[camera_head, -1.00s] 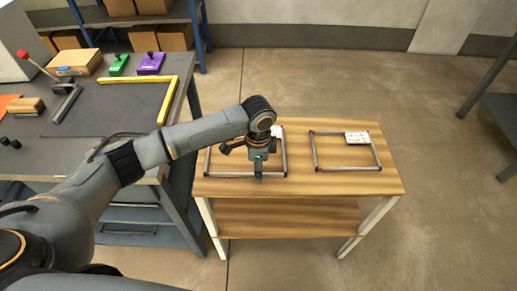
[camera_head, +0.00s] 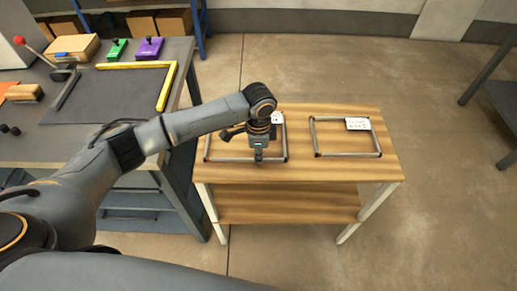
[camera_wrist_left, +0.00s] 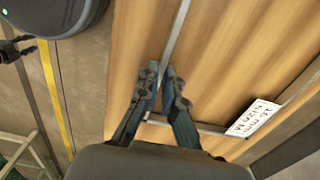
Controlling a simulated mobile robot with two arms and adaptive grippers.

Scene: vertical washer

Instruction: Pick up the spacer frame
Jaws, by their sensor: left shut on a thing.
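Two thin grey rectangular spacer frames are on a small wooden table (camera_head: 350,172) in the head view. The left spacer frame (camera_head: 222,159) has a white label by its far right corner, partly behind my arm. The right spacer frame (camera_head: 347,154) also carries a white label and lies free. My left gripper (camera_head: 259,158) is shut on the near bar of the left frame. In the left wrist view the fingertips (camera_wrist_left: 162,75) close around the bar (camera_wrist_left: 175,32), and the label (camera_wrist_left: 253,118) shows beyond them. I cannot tell if the frame is off the tabletop. My right gripper is out of view.
A grey workbench (camera_head: 100,103) stands to the left with a yellow angle piece (camera_head: 168,88), a green block (camera_head: 117,50) and a purple block (camera_head: 149,49). Open floor (camera_head: 440,190) lies right of the wooden table.

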